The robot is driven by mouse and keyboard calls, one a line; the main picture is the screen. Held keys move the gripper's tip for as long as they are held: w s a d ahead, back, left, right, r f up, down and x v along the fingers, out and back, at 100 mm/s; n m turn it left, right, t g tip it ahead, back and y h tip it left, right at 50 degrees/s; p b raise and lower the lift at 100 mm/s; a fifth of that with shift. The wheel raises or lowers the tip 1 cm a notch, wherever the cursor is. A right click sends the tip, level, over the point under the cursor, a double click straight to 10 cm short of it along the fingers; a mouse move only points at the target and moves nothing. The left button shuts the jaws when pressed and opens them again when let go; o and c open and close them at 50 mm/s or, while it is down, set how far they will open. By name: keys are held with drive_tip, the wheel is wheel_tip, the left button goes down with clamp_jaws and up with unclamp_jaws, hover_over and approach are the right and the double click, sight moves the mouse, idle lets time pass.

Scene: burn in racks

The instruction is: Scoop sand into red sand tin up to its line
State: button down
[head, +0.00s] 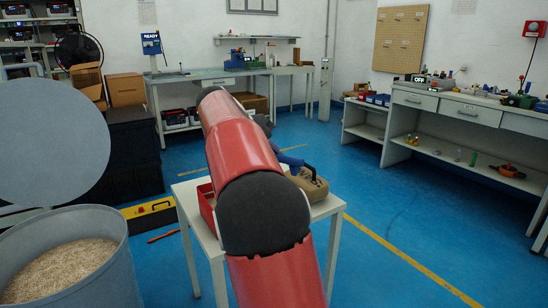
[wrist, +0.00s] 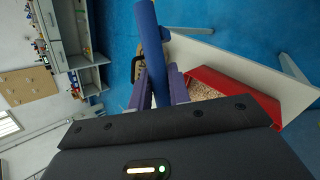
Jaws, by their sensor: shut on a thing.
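The red sand tin (head: 207,203) stands on a small white table (head: 188,190), mostly hidden behind my arm in the head view. In the wrist view the red tin (wrist: 247,92) is right of my fingers, with pale grainy sand inside (wrist: 203,91). Its fill line cannot be made out. My gripper (wrist: 159,85) has purple fingers shut on a blue rod-like handle (wrist: 149,35), seemingly the scoop's. The scoop's bowl is not visible. A grey bin (head: 112,270) of pale sand (head: 62,272) stands at the lower left.
A large grey disc (head: 45,140), perhaps the bin's lid, stands above and behind the bin. A tan thing with a black handle (head: 318,187) rests on the white table. A yellow and black toolbox (head: 150,214) is on the floor. The blue floor to the right is clear.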

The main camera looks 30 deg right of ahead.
drive_tip(key=shift+s+a+f+m+t+h+b, duration=0.25)
drive_tip(key=shift+h+b, duration=0.6)
drive_tip(key=shift+b, duration=1.5)
drive_tip(key=shift+w+a+f+m+t+h+b, duration=0.15)
drive_tip(key=shift+f+t+h+b, duration=0.5)
drive_tip(key=shift+b, duration=1.7)
drive_tip(key=shift+s+a+f+m+t+h+b, duration=0.1)
drive_tip(key=shift+s+f+m+t+h+b, duration=0.25)
drive_tip(key=shift+h+b, duration=1.35)
drive_tip(key=shift+w+f+y+b, duration=0.15)
drive_tip(key=shift+y+b, duration=0.45)
drive_tip(key=shift+b, duration=0.5)
drive_tip(key=shift+h+b, duration=0.5)
drive_tip(key=shift+b, duration=0.35)
drive_tip(key=shift+a, duration=0.1)
